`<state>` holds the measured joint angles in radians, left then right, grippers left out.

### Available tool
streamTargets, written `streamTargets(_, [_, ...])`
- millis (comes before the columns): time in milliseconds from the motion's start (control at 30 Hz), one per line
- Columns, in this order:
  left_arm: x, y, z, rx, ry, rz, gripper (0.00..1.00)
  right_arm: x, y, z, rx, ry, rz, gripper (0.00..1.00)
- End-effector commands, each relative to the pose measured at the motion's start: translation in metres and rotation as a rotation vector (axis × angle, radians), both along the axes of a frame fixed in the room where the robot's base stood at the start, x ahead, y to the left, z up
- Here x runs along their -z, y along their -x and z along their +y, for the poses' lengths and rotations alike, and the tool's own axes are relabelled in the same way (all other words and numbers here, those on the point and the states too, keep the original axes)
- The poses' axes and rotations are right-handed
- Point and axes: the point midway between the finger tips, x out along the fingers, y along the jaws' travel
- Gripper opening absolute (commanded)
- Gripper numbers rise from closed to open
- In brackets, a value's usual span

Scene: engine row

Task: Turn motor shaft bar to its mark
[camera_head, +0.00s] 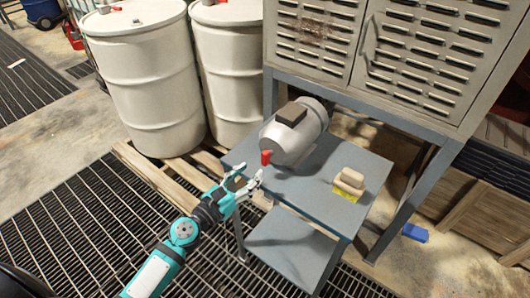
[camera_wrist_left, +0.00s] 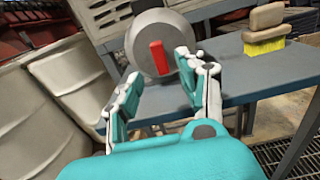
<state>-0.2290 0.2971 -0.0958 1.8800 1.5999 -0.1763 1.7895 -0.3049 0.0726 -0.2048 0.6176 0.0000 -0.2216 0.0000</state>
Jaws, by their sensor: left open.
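The motor (camera_head: 291,132) is a grey cylinder with a dark box on top, lying on a blue-grey table (camera_head: 318,200). A red shaft bar (camera_head: 266,158) is on its near end face. In the left wrist view the motor's round face (camera_wrist_left: 146,38) shows, with the red bar (camera_wrist_left: 159,58) nearly upright, tilted slightly. I cannot make out a mark. My left gripper (camera_head: 249,180) is open and empty, just short of the bar. In the left wrist view its fingers (camera_wrist_left: 160,80) stand either side of the bar, apart from it. My right gripper is not in view.
White drums (camera_head: 145,75) stand on a pallet behind left. A louvred cabinet (camera_head: 410,50) stands behind. Grating floor (camera_head: 80,230) lies in front.

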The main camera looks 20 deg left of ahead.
Motion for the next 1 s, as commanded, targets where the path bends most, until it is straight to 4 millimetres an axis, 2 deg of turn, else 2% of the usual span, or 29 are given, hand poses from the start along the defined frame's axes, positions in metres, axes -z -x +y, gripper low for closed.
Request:
streamTargets(33, [-0.003,-0.012,-0.003,-0.002,0.002,-0.003,0.4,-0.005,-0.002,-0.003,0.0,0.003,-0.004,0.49])
streamTargets(200, [-0.002,-0.044,-0.016,0.0,-0.001,-0.001,0.4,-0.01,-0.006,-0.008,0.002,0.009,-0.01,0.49])
streamTargets(400, [0.0,-0.067,-0.024,0.0,-0.001,0.0,0.4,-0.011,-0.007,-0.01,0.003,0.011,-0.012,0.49])
streamTargets(800, [0.001,-0.074,-0.027,0.0,-0.001,0.001,0.4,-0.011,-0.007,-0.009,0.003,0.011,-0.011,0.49])
streamTargets(1000, [0.001,-0.074,-0.027,0.0,-0.001,0.001,0.16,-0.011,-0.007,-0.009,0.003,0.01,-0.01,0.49])
